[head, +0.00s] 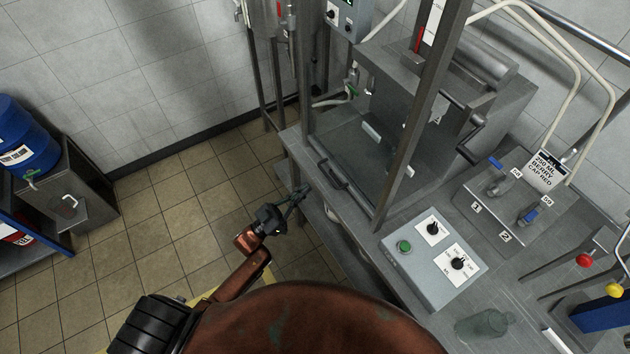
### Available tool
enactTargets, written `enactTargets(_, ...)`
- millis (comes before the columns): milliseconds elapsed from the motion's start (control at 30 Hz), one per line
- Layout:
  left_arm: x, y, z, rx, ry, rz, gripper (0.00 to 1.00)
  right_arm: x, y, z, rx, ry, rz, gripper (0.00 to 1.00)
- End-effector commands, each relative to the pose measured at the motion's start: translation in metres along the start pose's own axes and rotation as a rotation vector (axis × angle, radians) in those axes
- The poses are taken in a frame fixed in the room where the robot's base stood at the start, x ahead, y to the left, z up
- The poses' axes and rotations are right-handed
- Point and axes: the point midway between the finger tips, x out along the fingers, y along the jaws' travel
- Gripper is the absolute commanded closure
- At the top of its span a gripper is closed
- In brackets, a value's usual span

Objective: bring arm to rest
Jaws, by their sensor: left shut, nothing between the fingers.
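My left arm, copper-coloured, reaches up from the bottom of the head view. Its dark gripper (300,194) is shut and empty. It is beside the front edge of the steel bench (350,212), left of and below the bench's door handle. I cannot tell whether the fingertips touch the bench edge. My right gripper is not in view.
A control box (428,262) with a green button and knobs sits on the bench. A blue drum (24,140) is at the far left. The tiled floor (165,215) left of the gripper is clear.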

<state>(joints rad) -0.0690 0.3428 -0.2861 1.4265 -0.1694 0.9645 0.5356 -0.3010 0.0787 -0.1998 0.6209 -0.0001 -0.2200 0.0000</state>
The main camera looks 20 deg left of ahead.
Motion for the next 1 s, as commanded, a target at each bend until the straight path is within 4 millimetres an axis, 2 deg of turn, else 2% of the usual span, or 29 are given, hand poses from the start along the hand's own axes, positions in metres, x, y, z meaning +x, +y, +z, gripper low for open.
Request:
enactTargets(33,-0.009,0.0,0.001,0.0,-0.003,-0.001,1.0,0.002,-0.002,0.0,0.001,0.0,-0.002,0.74)
enactTargets(200,-0.025,0.0,0.0,0.001,0.0,0.0,1.0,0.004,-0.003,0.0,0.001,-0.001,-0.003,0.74)
enactTargets(500,-0.029,0.0,-0.001,0.001,0.001,0.0,1.0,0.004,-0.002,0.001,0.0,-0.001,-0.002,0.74)
enactTargets(600,-0.034,-0.004,0.008,0.002,-0.024,-0.02,1.0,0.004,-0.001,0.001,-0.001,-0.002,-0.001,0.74)
enactTargets(667,-0.043,-0.009,0.024,0.004,-0.064,-0.053,1.0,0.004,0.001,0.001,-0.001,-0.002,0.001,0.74)
enactTargets(767,-0.071,-0.024,0.066,0.01,-0.181,-0.141,1.0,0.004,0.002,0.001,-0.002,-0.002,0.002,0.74)
enactTargets(867,-0.116,-0.037,0.119,0.018,-0.342,-0.245,1.0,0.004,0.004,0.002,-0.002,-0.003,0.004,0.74)
enactTargets(900,-0.137,-0.041,0.141,0.018,-0.41,-0.285,1.0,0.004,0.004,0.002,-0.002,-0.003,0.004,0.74)
enactTargets(967,-0.17,-0.044,0.17,0.019,-0.51,-0.34,1.0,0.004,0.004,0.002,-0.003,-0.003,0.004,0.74)
enactTargets(1000,-0.193,-0.044,0.188,0.018,-0.577,-0.374,1.0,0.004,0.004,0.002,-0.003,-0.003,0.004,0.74)
